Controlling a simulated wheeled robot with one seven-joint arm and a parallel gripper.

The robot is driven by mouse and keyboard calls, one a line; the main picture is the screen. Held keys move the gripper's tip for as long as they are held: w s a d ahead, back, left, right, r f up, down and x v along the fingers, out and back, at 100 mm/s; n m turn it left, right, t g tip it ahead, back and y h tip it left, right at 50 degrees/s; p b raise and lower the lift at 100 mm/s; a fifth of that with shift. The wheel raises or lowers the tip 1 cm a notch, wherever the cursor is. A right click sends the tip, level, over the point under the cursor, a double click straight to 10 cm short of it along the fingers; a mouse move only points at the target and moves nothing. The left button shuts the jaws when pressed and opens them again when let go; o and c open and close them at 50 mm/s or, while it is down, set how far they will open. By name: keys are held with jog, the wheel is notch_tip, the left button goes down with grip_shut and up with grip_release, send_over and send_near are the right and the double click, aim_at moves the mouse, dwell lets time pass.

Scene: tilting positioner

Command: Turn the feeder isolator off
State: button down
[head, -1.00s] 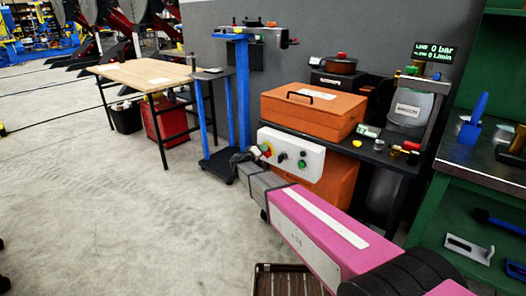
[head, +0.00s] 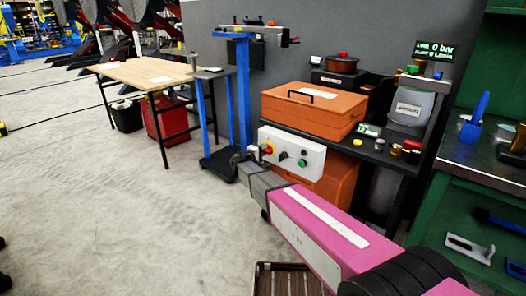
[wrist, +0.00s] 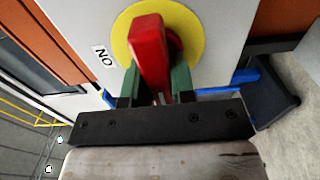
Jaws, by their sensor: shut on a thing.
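The feeder isolator is a red rotary handle (wrist: 150,52) on a yellow round plate (wrist: 190,22), on the face of a white control box. The word "ON" shows on the box beside the plate in the wrist view. In the head view the isolator (head: 267,148) is at the left end of the white box (head: 306,151). My gripper (wrist: 157,82) is shut on the red handle, with a green finger on each side of it. In the head view my gripper (head: 243,160) reaches the left end of the box, and its fingertips are hard to make out there.
A black selector (head: 283,156) and green buttons (head: 302,162) sit on the same box, right of the isolator. An orange case (head: 312,110) stands on the dark bench behind. A blue-post stand (head: 243,95) is close behind my gripper.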

dwell(0.3)
jog(key=c, duration=1)
grip_release()
jog(key=shift+o, duration=0.2)
jog(key=v, duration=1.1)
